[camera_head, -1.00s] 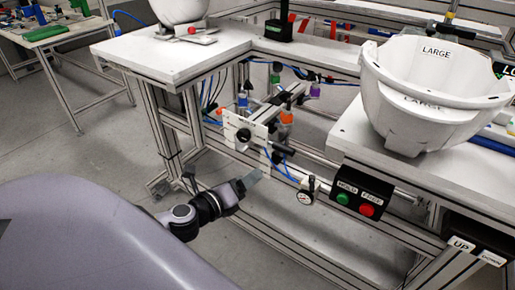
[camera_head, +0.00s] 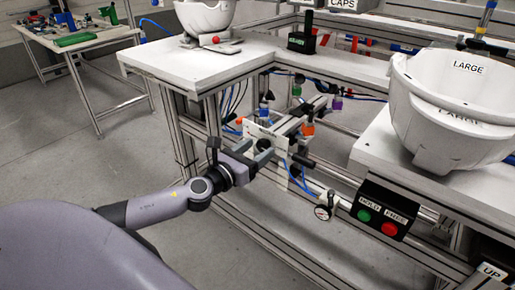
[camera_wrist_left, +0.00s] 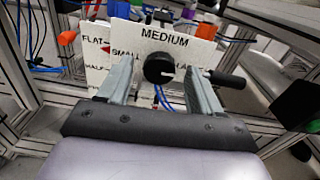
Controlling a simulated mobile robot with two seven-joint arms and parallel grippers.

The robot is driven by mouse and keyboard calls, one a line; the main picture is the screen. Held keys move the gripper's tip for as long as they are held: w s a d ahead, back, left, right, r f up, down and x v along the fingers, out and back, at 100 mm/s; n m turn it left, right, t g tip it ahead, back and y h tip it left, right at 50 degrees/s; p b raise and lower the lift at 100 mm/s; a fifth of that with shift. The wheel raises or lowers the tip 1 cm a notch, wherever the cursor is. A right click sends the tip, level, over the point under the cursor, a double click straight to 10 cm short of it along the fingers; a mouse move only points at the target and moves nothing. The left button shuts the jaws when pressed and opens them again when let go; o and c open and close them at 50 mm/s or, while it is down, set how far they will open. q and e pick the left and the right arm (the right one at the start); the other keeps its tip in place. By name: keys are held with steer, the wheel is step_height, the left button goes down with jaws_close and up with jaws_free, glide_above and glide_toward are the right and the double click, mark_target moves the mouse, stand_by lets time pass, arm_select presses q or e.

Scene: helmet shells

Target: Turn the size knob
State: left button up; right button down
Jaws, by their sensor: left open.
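The size knob (camera_wrist_left: 160,68) is a round black knob on a white plate (camera_wrist_left: 183,42) in the left wrist view. The plate reads MEDIUM above the knob and SMALL to its left; the word at its right is partly covered by a finger. My left gripper (camera_wrist_left: 160,75) is open, with one finger on each side of the knob and visible gaps between. In the head view my left gripper (camera_head: 250,160) is at the front of the white fixture under the bench; the fingers partly hide the plate there. I cannot tell the knob's pointer direction. My right gripper is not in view.
A second white plate (camera_wrist_left: 96,40) marked FLAT is behind the knob plate. A black handle (camera_wrist_left: 228,80) sticks out at the right. A gauge (camera_head: 323,212) and a HOLD/FREE button box (camera_head: 378,212) are right of the fixture. A white LARGE shell (camera_head: 440,110) stands on the bench.

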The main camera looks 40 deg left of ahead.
arm_select(q)
steer(key=shift+w, duration=0.55)
steer(key=c, duration=1.1)
steer(key=shift+o, duration=0.2)
